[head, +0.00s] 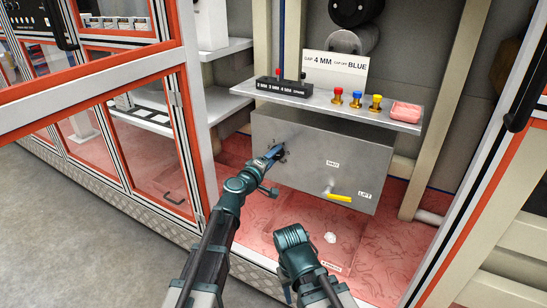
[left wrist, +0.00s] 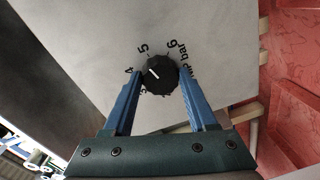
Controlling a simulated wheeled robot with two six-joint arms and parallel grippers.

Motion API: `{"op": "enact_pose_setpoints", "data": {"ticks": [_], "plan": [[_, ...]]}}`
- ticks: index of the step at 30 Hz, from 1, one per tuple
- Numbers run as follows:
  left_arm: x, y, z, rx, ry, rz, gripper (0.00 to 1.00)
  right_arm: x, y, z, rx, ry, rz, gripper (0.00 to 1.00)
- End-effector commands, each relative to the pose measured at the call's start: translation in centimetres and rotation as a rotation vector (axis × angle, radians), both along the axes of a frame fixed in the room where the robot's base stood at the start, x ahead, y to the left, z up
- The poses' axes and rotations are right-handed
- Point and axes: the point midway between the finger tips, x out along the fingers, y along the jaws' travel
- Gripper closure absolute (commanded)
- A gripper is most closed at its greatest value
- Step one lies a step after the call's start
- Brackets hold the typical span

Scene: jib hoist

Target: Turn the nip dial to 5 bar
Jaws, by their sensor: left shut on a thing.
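The nip dial (left wrist: 162,74) is a round black knob on a grey panel (head: 325,180). Its white pointer mark is directed up and left, between the 4 and the 5 in the left wrist view. My left gripper (head: 279,151) is shut on the dial, with one blue finger on each side of it; its fingers also show in the left wrist view (left wrist: 161,80). The head view hides most of the dial behind this gripper. My right arm is at the bottom centre of the head view, away from the panel; its fingers do not show clearly.
A yellow-handled valve (head: 340,197) sits low on the panel. Above is a shelf (head: 340,107) with a black switch box (head: 284,88), red, blue and yellow knobs (head: 356,99), a pink block (head: 406,111) and a sign (head: 335,70). An orange-framed cabinet (head: 150,155) stands left.

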Motion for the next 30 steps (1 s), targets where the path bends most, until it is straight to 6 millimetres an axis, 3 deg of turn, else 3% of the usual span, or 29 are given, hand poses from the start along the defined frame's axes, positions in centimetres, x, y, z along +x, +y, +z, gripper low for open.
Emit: {"op": "enact_pose_setpoints", "data": {"ticks": [9,25,26,30], "plan": [[-0.17,-0.09,-0.09,0.094,-0.051,-0.003,0.98,0.0,0.0,-0.09,0.0,0.0,0.0,0.5],[-0.2,-0.1,-0.08,0.113,-0.061,-0.004,0.98,0.0,0.0,-0.09,0.0,0.0,0.0,0.5],[-0.2,-0.1,-0.08,0.112,-0.06,-0.004,0.4,0.0,0.0,-0.09,0.0,0.0,0.0,0.5],[-0.16,-0.09,-0.07,0.111,-0.06,-0.003,0.15,0.0,0.0,-0.09,0.0,0.0,0.0,0.5]]}}
